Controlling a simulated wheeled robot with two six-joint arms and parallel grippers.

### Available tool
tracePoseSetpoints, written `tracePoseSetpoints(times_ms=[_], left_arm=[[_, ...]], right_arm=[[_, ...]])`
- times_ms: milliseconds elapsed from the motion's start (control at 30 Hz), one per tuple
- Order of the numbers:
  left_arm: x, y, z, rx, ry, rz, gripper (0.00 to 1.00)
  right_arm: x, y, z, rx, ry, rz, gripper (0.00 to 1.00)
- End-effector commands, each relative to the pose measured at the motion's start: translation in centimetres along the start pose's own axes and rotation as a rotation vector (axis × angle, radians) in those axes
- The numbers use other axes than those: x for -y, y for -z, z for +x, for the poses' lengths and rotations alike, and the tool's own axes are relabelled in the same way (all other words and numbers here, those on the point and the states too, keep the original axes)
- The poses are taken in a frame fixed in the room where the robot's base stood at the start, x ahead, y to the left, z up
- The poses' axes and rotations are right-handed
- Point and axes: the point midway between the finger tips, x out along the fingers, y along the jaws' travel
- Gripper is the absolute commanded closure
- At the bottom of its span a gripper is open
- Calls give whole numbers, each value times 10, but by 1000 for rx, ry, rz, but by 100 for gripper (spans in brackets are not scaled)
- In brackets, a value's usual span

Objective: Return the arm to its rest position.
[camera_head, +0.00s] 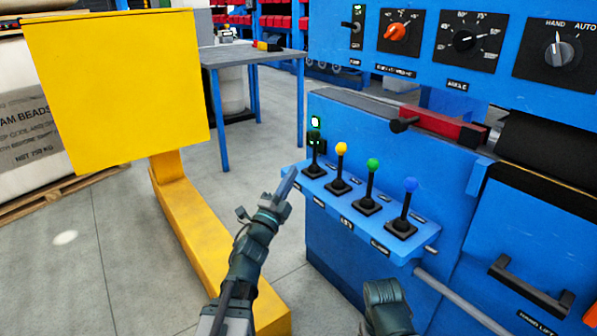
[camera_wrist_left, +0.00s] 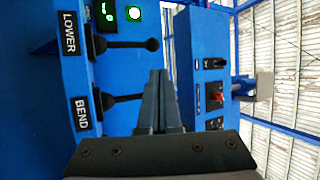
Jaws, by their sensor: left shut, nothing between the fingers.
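My left gripper (camera_head: 290,180) is shut and empty. It is just left of the blue lever shelf (camera_head: 428,244), near the leftmost lever (camera_head: 314,155), and I cannot tell from the head view whether they touch. In the left wrist view the gripper's closed fingers (camera_wrist_left: 158,78) point up past the dark lever at the LOWER label (camera_wrist_left: 69,34) and the one at the BEND label (camera_wrist_left: 82,113); nothing is between the fingers. Part of my right arm (camera_head: 388,308) shows at the bottom of the head view, with its fingers out of the picture.
Levers with yellow (camera_head: 341,148), green (camera_head: 373,164) and blue (camera_head: 410,184) knobs stand on the shelf. A green light (camera_head: 316,122) glows behind the leftmost lever. A yellow stand (camera_head: 118,85) is at left. Open floor (camera_head: 110,255) lies left of the stand's base.

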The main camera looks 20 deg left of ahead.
Motion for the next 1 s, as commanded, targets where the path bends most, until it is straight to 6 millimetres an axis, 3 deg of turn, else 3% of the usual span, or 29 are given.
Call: tracePoseSetpoints(times_ms=[167,267,467,567,733,867,1000], left_arm=[[-9,-2,10,116,-84,-101,100],[-28,-3,13,259,-191,-222,100],[-77,7,-10,558,-434,-448,100],[-98,23,-32,704,-565,-540,100],[-126,67,-91,981,-824,-665,100],[-132,104,-141,1176,-1009,-705,100],[-125,138,-187,1341,-1168,-702,100]], right_arm=[[-2,-1,-19,1,0,-1,25],[-4,-2,-36,1,0,-3,25],[-7,-4,-66,2,-1,-5,25],[-8,-5,-81,3,-1,-7,25],[-11,-6,-108,4,-2,-9,25],[-13,-7,-125,5,-2,-11,25],[-14,-8,-138,5,-2,-12,25]])
